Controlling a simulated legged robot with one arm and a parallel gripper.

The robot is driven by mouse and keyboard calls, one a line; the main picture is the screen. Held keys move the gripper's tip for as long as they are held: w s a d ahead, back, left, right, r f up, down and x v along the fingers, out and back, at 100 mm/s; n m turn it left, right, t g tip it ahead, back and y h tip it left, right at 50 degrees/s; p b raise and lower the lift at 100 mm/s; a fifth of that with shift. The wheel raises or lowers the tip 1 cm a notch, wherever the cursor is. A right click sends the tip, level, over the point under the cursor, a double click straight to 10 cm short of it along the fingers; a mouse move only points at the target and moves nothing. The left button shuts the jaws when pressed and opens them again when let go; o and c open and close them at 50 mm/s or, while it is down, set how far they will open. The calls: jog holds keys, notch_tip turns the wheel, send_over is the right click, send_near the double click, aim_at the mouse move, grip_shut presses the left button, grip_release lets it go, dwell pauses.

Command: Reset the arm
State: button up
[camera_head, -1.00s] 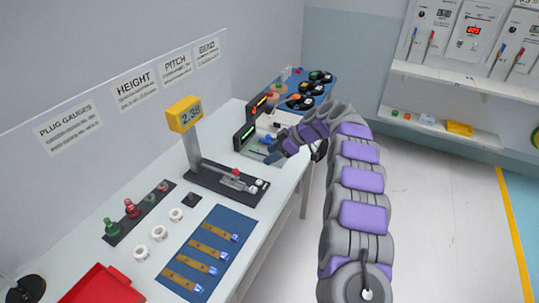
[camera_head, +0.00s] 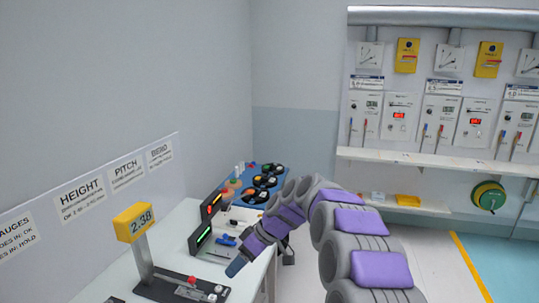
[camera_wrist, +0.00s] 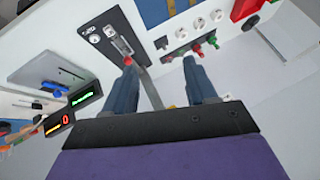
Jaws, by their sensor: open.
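My arm, grey with purple pads, reaches from the lower right of the head view over the front edge of the white bench (camera_head: 190,226). My gripper (camera_head: 235,268) is at its end, near the height gauge, with a yellow 2.38 display (camera_head: 135,222) on a post. In the wrist view my gripper (camera_wrist: 158,85) has its two blue-grey fingers wide apart with nothing held between them. Beyond the fingers the wrist view shows the dark gauge base (camera_wrist: 115,38) and red and green plug gauges (camera_wrist: 196,50).
Two lit displays (camera_head: 205,222) stand on the bench beyond my gripper. A blue mat with several round dark items (camera_head: 262,182) lies at the far end. A wall shelf (camera_head: 430,164) and yellow bin (camera_head: 408,200) are at the right. The floor (camera_head: 430,255) right of the arm is clear.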

jog(key=s+d+m+h, duration=0.2)
jog(key=s+d+m, duration=0.2)
jog(key=s, duration=1)
jog(key=s+d+f+m+h, duration=0.1)
jog(key=s+d+m+h, duration=0.2)
jog(key=s+d, duration=0.7)
jog(key=s+d+m+h, duration=0.2)
jog(key=s+d+m, duration=0.4)
jog(key=s, duration=1.1)
jog(key=shift+s+d+f+g+h, duration=0.3)
jog(key=shift+s+d+g, duration=0.1)
jog(key=shift+d, duration=0.65)
jog(key=shift+w, duration=0.1)
